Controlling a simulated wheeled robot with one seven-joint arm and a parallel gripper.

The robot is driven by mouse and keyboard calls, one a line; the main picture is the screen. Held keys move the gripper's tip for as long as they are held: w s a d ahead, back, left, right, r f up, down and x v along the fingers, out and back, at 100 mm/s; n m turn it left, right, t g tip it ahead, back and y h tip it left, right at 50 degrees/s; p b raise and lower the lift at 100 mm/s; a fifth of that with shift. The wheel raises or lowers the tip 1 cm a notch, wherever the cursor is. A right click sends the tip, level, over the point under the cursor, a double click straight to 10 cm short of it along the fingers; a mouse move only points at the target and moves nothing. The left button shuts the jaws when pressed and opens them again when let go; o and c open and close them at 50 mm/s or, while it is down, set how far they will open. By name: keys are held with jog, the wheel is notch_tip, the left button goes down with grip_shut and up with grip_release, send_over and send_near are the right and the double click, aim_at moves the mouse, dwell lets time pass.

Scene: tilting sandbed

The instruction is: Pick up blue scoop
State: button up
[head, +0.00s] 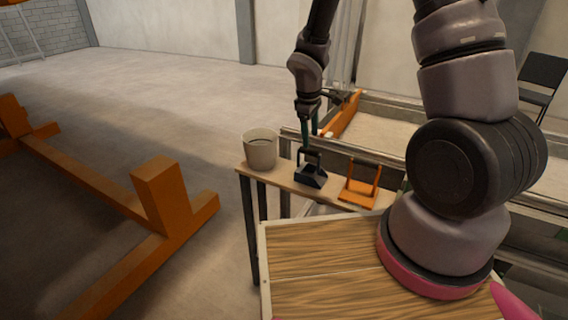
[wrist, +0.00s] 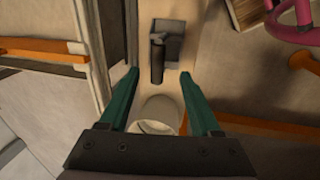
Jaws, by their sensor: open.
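The blue scoop (head: 312,179) is very dark, almost black, in the head view. It sits on a narrow wooden shelf (head: 284,180) with its handle upright. In the wrist view the scoop (wrist: 167,45) looks dark grey, its handle pointing towards the camera. My gripper (head: 313,125) is above the scoop in the head view. In the wrist view the open green fingers (wrist: 160,75) are spread on either side of the line of the handle, with nothing between their tips. I cannot tell exactly how far above the handle they are.
A pale bucket (head: 260,150) stands left of the scoop; it also shows low between the fingers in the wrist view (wrist: 158,112). An orange scoop (head: 360,190) sits to the right. The sandbed (head: 375,133) lies behind the shelf. Orange beams (head: 165,195) stand on the left floor.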

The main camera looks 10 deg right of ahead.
aim_at(307, 151)
jog(key=f, duration=0.3)
jog(key=w+f, duration=0.1)
jog(key=f, duration=0.1)
jog(key=shift+a, duration=0.3)
jog(key=f, duration=0.2)
jog(key=w+d+f, duration=0.1)
jog(key=f, duration=0.3)
jog(key=shift+w+d, duration=0.25)
grip_shut()
